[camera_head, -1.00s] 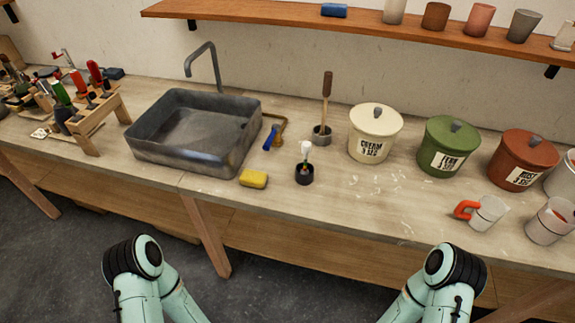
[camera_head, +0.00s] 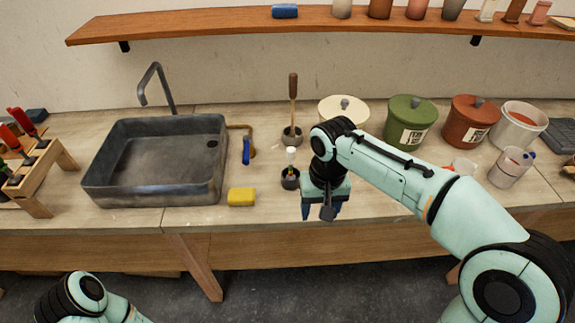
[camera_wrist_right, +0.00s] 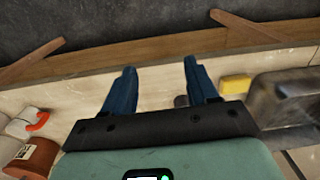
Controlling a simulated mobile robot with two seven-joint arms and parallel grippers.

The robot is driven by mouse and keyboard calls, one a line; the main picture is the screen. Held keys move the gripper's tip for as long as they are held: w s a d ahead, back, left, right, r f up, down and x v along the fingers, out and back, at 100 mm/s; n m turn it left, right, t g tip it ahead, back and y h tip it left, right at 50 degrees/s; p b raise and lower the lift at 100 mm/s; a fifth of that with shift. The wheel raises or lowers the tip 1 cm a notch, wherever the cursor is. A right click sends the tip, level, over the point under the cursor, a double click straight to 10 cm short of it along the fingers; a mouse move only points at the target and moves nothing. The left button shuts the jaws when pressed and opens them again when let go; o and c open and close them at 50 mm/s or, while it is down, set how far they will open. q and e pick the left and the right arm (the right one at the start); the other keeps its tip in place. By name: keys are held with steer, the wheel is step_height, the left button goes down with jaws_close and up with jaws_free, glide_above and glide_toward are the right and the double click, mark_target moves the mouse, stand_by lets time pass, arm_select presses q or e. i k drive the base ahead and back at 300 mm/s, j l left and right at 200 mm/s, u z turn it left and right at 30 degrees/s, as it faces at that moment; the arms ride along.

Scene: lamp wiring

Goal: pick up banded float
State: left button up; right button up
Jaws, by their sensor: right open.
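What looks like the banded float is a slim piece with a white top (camera_head: 291,155), standing in a small black cup (camera_head: 290,180) on the bench; its bands are too small to make out. My right gripper (camera_head: 321,212) points down near the bench's front edge, just right of and nearer than the cup. Its blue fingers are apart and empty, as the right wrist view also shows (camera_wrist_right: 159,68). In that view a dark shape beside one finger may be the cup; the float does not show clearly. My left arm shows at the lower left, its gripper out of frame.
A yellow sponge (camera_head: 241,197) lies left of the cup, beside the grey sink (camera_head: 150,198). A wooden-handled tool (camera_head: 293,88) stands behind. Lidded cream (camera_head: 342,106), green (camera_head: 411,112) and red-brown (camera_head: 470,118) pots stand right. My right arm hides some bench.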

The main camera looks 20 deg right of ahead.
mark_target(290, 151)
steer(key=i, duration=0.85)
